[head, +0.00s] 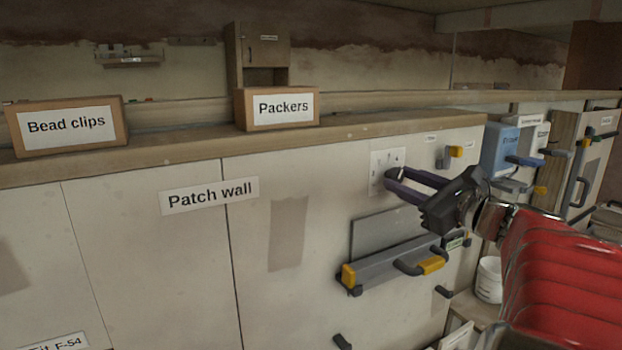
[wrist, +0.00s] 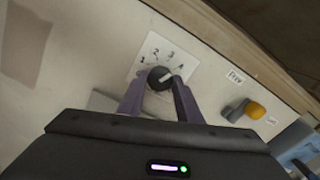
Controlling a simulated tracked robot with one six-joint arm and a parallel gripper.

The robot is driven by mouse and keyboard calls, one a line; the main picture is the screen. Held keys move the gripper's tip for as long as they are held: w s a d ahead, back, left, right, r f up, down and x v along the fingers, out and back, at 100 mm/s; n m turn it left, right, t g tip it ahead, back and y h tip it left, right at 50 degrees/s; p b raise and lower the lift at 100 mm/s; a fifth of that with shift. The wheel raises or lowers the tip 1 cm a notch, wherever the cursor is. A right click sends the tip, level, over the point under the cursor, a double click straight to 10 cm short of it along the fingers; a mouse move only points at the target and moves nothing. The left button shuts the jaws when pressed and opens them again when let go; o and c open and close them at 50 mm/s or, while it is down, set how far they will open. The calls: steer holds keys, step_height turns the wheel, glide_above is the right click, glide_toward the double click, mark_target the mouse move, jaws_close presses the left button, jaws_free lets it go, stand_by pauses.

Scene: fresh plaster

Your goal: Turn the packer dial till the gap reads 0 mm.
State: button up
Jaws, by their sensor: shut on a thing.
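The packer dial (wrist: 159,78) is a dark round knob with a pale pointer line on a white plate (wrist: 147,56) marked 1, 2, 3 and 4. The pointer slants toward the upper right, on the side of the 4. My gripper (wrist: 158,88) is shut on the dial, one purple finger at each side. In the head view my gripper (head: 390,185) reaches the white plate (head: 383,160) on the patch wall, and its fingers hide the dial. No gap reading is legible in either view.
A grey panel (head: 385,233) rests on a ledge with yellow ends (head: 395,264) below the plate. A yellow-and-grey handle (wrist: 246,109) sits to the right, under a "Free" label (wrist: 235,76). Boxes labelled Packers (head: 243,110) and Bead clips (head: 115,113) stand on the shelf above.

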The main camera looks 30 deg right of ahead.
steer(key=shift+f+m, duration=0.2)
steer(key=shift+m, duration=0.6)
steer(key=shift+f+m, duration=0.15)
steer(key=shift+m, duration=0.65)
steer(key=o, duration=1)
steer(key=shift+r, duration=0.2)
steer(key=shift+o, duration=0.2)
steer(key=shift+s, duration=0.15)
steer(key=s, duration=1.3)
steer(key=shift+s+d, duration=0.2)
steer(key=shift+s, duration=0.1)
